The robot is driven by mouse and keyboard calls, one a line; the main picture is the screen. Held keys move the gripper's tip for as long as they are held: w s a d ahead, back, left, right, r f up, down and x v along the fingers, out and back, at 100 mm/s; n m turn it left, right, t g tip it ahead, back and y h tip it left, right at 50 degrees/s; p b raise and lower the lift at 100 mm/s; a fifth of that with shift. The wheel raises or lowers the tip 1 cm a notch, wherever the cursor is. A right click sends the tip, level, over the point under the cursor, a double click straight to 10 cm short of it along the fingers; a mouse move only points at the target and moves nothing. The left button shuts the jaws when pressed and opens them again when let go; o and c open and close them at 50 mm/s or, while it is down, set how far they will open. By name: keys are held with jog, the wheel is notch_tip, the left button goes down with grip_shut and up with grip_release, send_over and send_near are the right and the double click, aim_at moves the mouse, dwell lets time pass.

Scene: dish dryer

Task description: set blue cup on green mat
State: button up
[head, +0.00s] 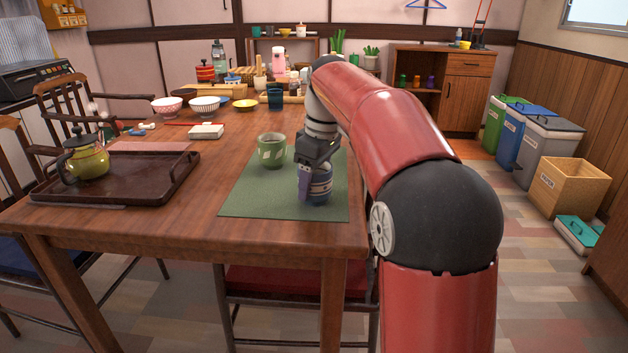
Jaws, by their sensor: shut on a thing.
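The green mat (245,200) lies on the wooden table near its front right corner. The blue cup (319,188) is upright at the right front part of the mat. It looks to be on the mat, though I cannot tell for sure whether its base touches. My gripper (314,176) comes down from above and is shut on the blue cup, with a finger over its left side. The far side of the cup and the other finger are hidden.
A green patterned cup (271,151) stands at the back of the mat, left of my gripper. A dark tray (170,185) with a green teapot (86,158) lies to the left. Bowls (204,106) and a dark blue cup (275,99) stand farther back. The mat's front left is clear.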

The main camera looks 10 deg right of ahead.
jog(key=shift+f, duration=0.1)
jog(key=o, duration=1.1)
notch_tip(320, 180, up, 12)
jog(key=s+d+p, duration=0.1)
jog(key=p, duration=0.3)
jog(key=s+m+t, duration=0.1)
jog(key=s+m, duration=0.2)
jog(key=s, duration=0.5)
jog(key=s+f+m+t+h, duration=0.1)
jog(key=s+f+m+t, duration=0.2)
jog(key=s+f, duration=1.5)
jog(key=s+m, duration=0.1)
jog(key=m, duration=0.3)
jog(key=shift+s+a, duration=0.25)
jog(key=shift+a, duration=0.05)
